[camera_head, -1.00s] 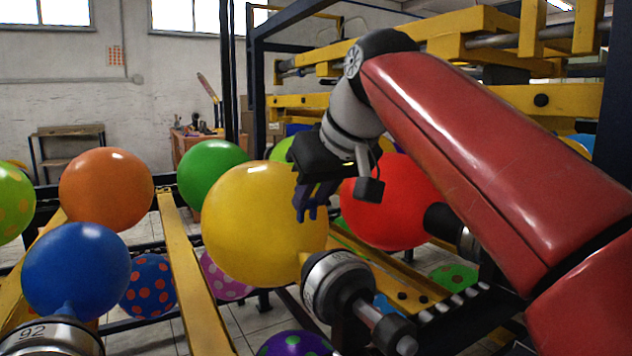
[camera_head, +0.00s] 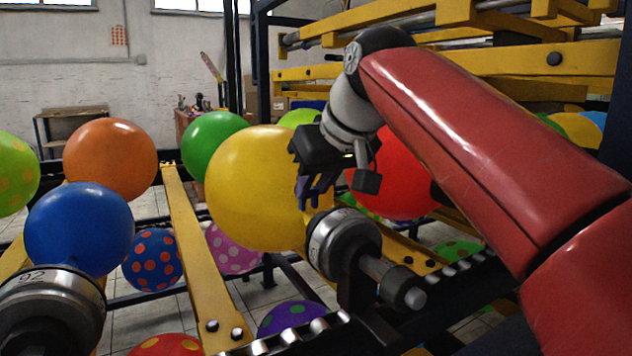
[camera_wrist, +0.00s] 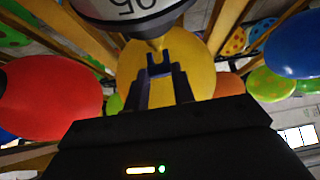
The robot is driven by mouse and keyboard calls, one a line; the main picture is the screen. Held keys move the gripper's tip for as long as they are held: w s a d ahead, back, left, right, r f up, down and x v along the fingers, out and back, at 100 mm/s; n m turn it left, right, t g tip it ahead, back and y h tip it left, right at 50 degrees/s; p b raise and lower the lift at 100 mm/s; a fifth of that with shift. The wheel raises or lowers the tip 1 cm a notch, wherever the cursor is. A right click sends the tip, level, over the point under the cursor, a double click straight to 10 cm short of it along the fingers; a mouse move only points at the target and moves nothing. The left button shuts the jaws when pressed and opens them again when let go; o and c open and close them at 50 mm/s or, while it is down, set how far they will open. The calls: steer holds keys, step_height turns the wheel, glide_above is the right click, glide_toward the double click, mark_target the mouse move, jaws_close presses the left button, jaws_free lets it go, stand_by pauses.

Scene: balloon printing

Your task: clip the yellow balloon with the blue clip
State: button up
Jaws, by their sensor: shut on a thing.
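The yellow balloon (camera_head: 245,180) sits with its neck toward the metal nozzle (camera_head: 340,238), and part of its right side is hidden by my gripper. My gripper (camera_head: 312,188) is at the balloon's lower right, just above the nozzle. It is shut on the dark blue clip (camera_wrist: 159,64). In the wrist view the clip sits between my fingertips (camera_wrist: 160,76), in front of the yellow balloon (camera_wrist: 196,58) and just below the nozzle (camera_wrist: 130,8). The clip's prongs point toward the balloon neck. I cannot tell whether they touch it.
A red balloon (camera_head: 400,180) is close behind my wrist. Orange (camera_head: 110,158), blue (camera_head: 78,228) and green (camera_head: 212,142) balloons stand to the left. A yellow beam (camera_head: 190,255) and a dark toothed rail (camera_head: 290,338) run near the nozzle.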

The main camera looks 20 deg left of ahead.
steer(key=shift+w+a+f+b, duration=0.1)
steer(key=shift+f+b, duration=0.8)
steer(key=shift+f, duration=0.6)
stand_by(1.3)
steer(key=o, duration=1)
steer(key=shift+c, duration=0.2)
steer(key=r+p, duration=0.5)
steer(key=shift+s+d+r, duration=0.1)
steer(key=shift+s+d, duration=0.1)
steer(key=shift+d, duration=0.05)
steer(key=shift+s+d+r, duration=0.1)
steer(key=shift+r, duration=0.85)
steer(key=shift+s+d+r, duration=0.1)
steer(key=shift+r, duration=0.8)
